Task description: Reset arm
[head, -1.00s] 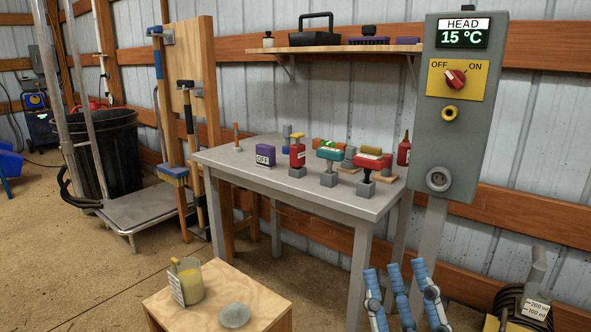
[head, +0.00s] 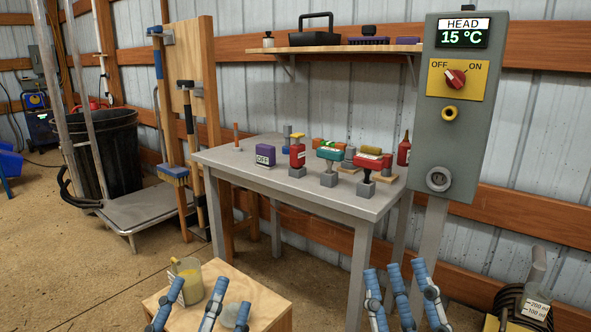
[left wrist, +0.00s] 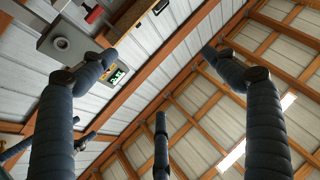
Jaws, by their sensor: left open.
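My left gripper (head: 208,296) shows at the bottom of the head view, with blue-sleeved fingers pointing up in front of the low wooden box. Its fingers are spread and empty. In the left wrist view its dark fingers (left wrist: 158,82) stand wide apart, with the wall and roof behind them. My right gripper (head: 397,276) is at the bottom, right of the left one, with its fingers apart and nothing seen between them. The arms behind both grippers are out of the head view.
The wooden box (head: 268,295) carries a beaker of yellow liquid (head: 193,287) and a grey round lump (head: 231,314), partly hidden by my left fingers. A grey table (head: 240,162) with several small tools stands behind. A control box (head: 463,130) reads 15 °C.

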